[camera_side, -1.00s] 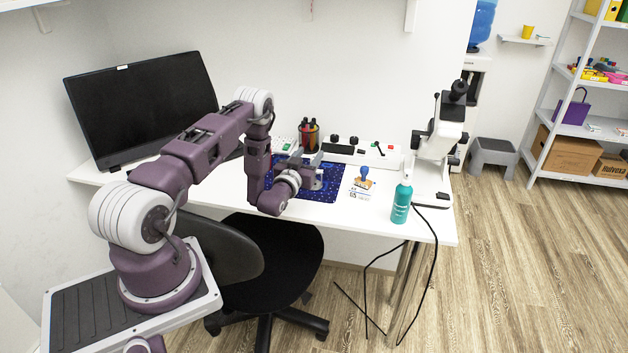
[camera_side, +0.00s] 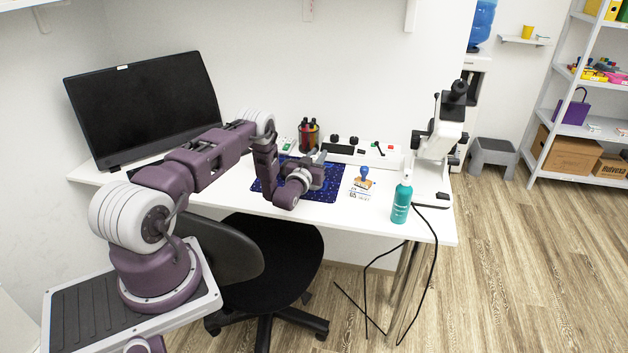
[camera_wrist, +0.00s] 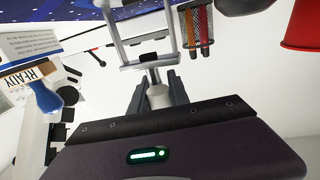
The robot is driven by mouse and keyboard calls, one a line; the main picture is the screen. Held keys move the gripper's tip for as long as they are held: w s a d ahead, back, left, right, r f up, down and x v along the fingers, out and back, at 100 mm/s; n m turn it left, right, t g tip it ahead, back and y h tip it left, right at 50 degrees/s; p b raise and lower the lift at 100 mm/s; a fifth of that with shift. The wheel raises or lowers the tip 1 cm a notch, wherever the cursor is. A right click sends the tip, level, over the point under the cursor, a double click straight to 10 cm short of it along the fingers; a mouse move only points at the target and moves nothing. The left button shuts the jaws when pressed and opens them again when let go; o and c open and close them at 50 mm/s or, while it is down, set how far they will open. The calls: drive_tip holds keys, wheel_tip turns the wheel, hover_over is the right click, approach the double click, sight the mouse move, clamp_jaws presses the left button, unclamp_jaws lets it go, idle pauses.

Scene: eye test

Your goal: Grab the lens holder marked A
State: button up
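My gripper (camera_wrist: 158,80) reaches over the desk in the side view (camera_side: 317,158). In the wrist view its two dark grey fingers are apart. A grey upright frame with crossbars (camera_wrist: 122,40), which looks like a lens holder, stands just beyond them. Its thin stem runs down toward the gap between the fingers, with a pale rounded part (camera_wrist: 158,97) below. I cannot tell whether either finger touches it. No letter A is readable on it. In the side view my gripper and wrist hide most of this spot.
The starry blue mat (camera_side: 325,193) lies under my gripper. A pen cup (camera_side: 309,138) stands behind it. A blue-handled stamp (camera_side: 364,173), a teal bottle (camera_side: 402,203) and a microscope (camera_side: 440,135) are to the right. A monitor (camera_side: 145,110) is at left.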

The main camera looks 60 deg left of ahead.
clamp_jaws()
idle(1.2)
